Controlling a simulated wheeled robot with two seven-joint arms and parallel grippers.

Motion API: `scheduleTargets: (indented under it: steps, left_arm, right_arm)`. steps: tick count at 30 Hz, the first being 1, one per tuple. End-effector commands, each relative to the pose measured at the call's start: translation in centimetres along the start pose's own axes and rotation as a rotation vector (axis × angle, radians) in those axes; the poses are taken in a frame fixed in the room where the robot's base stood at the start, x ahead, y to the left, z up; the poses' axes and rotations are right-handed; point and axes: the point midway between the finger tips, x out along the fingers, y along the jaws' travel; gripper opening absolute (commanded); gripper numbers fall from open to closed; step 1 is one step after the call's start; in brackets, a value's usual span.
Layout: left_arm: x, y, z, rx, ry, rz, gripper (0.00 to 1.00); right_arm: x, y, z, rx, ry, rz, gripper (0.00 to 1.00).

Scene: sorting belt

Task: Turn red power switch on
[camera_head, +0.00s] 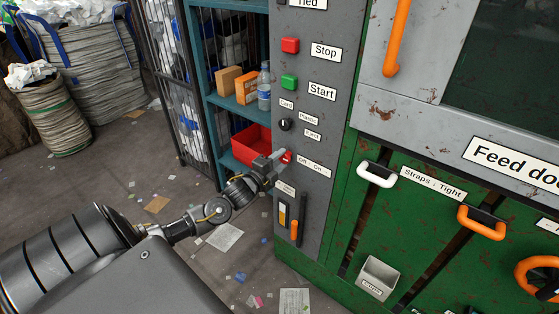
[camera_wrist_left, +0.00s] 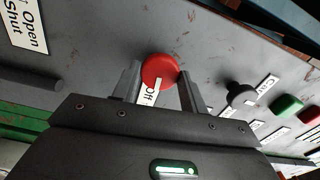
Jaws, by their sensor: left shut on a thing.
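The red power switch (camera_head: 287,157) sits on the grey control panel, left of the "Off - On" label (camera_head: 313,166). In the left wrist view it is a round red knob (camera_wrist_left: 160,71) with a white "Off" label (camera_wrist_left: 151,94) partly hidden in front of it. My left gripper (camera_head: 277,160) is at the switch, its two fingers on either side of the knob, shut on it. In the left wrist view the fingers of my left gripper (camera_wrist_left: 158,85) flank the knob. My right gripper is not in view.
The panel also has a red Stop button (camera_head: 290,45), a green Start button (camera_head: 289,82), a black selector knob (camera_head: 285,125) and an orange lever (camera_head: 294,230). A teal shelf with a red bin (camera_head: 247,147) stands just left. Litter lies on the floor.

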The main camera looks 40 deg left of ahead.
Motion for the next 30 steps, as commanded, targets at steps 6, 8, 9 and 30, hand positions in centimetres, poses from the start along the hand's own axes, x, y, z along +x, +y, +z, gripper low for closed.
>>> scheduleTargets:
  steps: [6,8,9,30]
  left_arm:
    - [-0.01,0.03,-0.01,0.080,0.000,0.002,0.21]
    - [-0.02,0.04,-0.02,0.092,0.000,0.001,0.21]
    - [-0.01,0.05,-0.02,0.099,0.000,0.001,0.21]
    - [-0.01,0.07,-0.01,0.114,0.000,0.001,0.65]
  right_arm:
    - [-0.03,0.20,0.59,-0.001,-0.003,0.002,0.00]
    - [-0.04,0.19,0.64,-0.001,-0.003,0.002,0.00]
    - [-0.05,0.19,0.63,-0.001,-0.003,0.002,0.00]
    - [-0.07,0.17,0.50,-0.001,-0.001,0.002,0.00]
